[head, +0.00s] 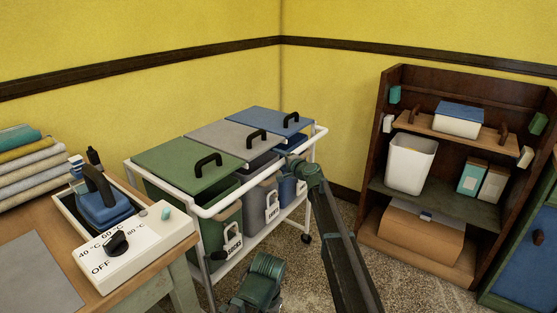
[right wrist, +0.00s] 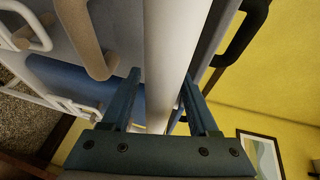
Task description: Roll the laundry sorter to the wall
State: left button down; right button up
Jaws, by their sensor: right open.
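The laundry sorter is a white-railed cart (head: 240,198) on casters near the corner of the room. Its three bins have a green lid (head: 180,160), a grey lid (head: 235,140) and a blue lid (head: 265,120), each with a black handle and a hanging tag. My right gripper (head: 295,162) is at the front rail, near the blue-lidded end. In the right wrist view, the white rail (right wrist: 167,60) lies between the two open fingers (right wrist: 160,105). The yellow wall (head: 150,60) rises behind the sorter.
A table with a control box (head: 135,250) and a blue iron (head: 103,203) stands close at the left. A dark wooden shelf (head: 395,85) with bins and boxes stands at the right. Speckled floor (head: 340,215) shows between sorter and shelf.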

jog(key=p+v, duration=0.2)
jog(key=v, duration=1.1)
jog(key=shift+s, duration=0.3)
jog(key=shift+d+r, duration=0.1)
jog(key=s+f+n+g+h, duration=0.1)
jog(key=s+f+n+g, duration=0.3)
jog(key=s, duration=0.5)
jog(key=s+f+n+g+h, duration=0.1)
jog(key=s+f+n+g, duration=0.15)
jog(key=s+f, duration=0.45)
jog(key=s+d+f+n+g+h, duration=0.25)
jog(key=s+d, duration=0.35)
jog(key=s, duration=0.5)
jog(key=s+d+f+n+g+h, duration=0.2)
jog(key=s+d+f+g+h, duration=0.3)
jog(key=s, duration=0.6)
jog(key=s+a+r+n+p, duration=0.1)
jog(key=s+a+r+p, duration=0.1)
jog(key=r+p, duration=0.6)
jog(key=s+a+r+n+p, duration=0.1)
jog(key=a+r+p, duration=0.3)
jog(key=r+p, duration=0.5)
jog(key=s+a+r+n+p, duration=0.1)
jog(key=s+a+r+p, duration=0.2)
jog(key=r+p, duration=0.5)
jog(key=shift+s+a+r, duration=0.2)
jog(key=shift+s+r, duration=0.15)
